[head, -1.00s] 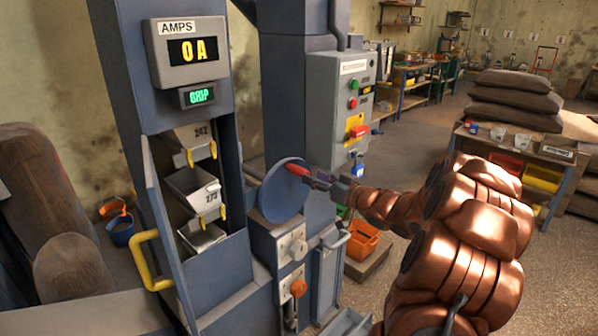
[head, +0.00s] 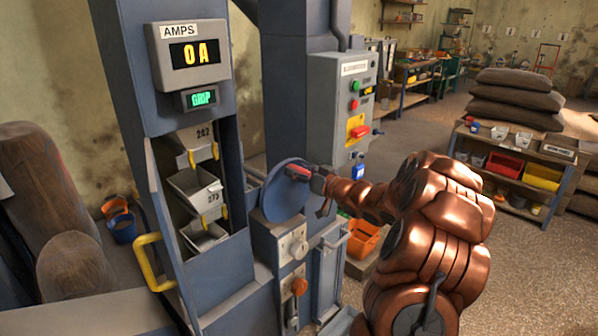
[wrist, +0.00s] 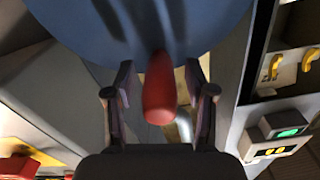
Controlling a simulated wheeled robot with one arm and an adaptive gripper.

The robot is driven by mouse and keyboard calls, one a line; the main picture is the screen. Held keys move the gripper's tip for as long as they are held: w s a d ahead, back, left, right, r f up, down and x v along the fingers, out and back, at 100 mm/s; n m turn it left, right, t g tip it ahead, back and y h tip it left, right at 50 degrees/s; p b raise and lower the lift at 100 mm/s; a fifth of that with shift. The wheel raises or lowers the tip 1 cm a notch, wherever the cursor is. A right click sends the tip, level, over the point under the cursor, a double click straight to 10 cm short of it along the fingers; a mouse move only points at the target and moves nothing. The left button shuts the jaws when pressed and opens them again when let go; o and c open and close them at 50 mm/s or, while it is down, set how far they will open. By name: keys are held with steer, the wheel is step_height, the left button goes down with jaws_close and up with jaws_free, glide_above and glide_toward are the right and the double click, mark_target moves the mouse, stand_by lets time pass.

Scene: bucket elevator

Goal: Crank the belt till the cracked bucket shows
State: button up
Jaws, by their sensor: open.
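The blue crank disc (head: 283,203) is on the side of the elevator, with a red handle (head: 299,170) near its upper right edge. My gripper (head: 313,177) is at this handle. In the wrist view, the red handle (wrist: 159,92) stands between the two spread fingers of my gripper (wrist: 160,82), with gaps on both sides. Behind the open front hang an upper bucket (head: 188,142) marked 242, a middle bucket (head: 192,187) with a number like 273, and a partly hidden lower bucket (head: 203,236). No crack can be made out on them.
The AMPS display (head: 194,53) reads 0A and a small green display (head: 200,98) reads GRIP. A yellow grab handle (head: 154,262) sticks out at the front left. A control box (head: 342,105) stands behind the disc. An orange bin (head: 363,240) is on the floor.

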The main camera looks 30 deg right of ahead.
jaws_close()
stand_by(0.3)
stand_by(0.3)
